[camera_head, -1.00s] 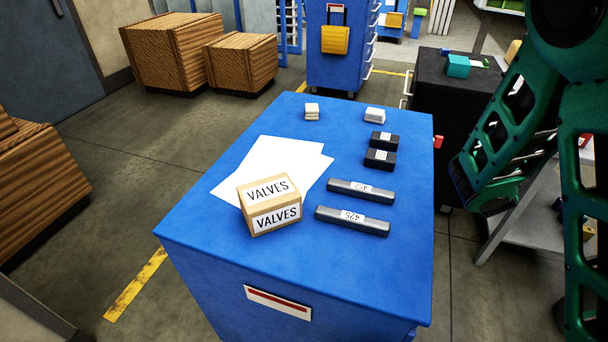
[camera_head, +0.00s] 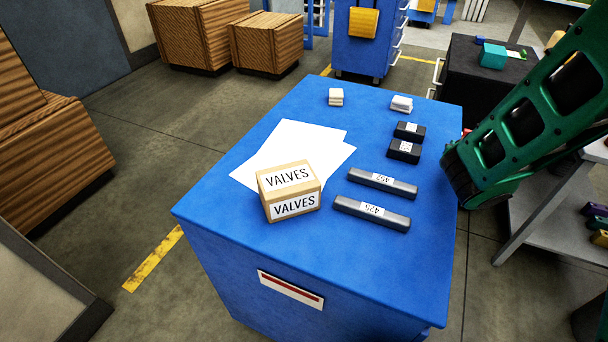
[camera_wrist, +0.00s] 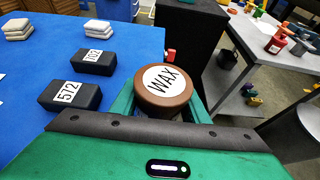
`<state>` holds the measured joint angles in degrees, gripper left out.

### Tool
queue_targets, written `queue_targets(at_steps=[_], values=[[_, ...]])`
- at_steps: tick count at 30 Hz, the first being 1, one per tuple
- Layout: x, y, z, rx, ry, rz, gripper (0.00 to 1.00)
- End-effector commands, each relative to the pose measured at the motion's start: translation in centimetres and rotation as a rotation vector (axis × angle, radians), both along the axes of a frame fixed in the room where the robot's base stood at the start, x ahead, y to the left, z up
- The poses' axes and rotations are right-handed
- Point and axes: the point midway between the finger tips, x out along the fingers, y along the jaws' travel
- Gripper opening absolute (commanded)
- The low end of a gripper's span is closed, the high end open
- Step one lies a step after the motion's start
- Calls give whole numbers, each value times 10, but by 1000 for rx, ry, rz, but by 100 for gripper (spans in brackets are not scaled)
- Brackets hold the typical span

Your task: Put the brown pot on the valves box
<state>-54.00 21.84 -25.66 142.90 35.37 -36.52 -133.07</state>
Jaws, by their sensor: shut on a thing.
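The valves box (camera_head: 290,188) is a tan carton with "VALVES" labels. It sits on the blue cabinet top (camera_head: 240,238) near its front, partly over white paper sheets. The brown pot (camera_wrist: 164,92), with a round white "WAX" label on its lid, is held in my gripper (camera_wrist: 158,108) in the wrist view. The gripper is shut on the pot, beside the right edge of the blue top. In the head view my green arm is at the right, and the pot and fingertips are hidden there.
Two dark bars (camera_head: 372,212) lie right of the valves box. Two black blocks (camera_head: 404,151) and white stacks (camera_head: 401,104) sit farther back. The top of the valves box is clear. A grey side table (camera_head: 560,220) and a black cabinet (camera_head: 490,75) stand to the right.

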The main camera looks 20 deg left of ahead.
Motion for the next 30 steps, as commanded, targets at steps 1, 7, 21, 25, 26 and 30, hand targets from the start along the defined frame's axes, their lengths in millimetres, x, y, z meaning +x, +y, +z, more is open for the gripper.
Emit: queue_targets(at_steps=[1,7,21,25,26,30], values=[[-10,30,7,6,-3,57,16],[-59,126,38,7,-6,262,16],[-227,282,127,9,-11,739,16],[-261,298,142,7,-9,818,16],[-266,301,144,6,-8,831,16],[-280,308,148,5,-6,865,16]])
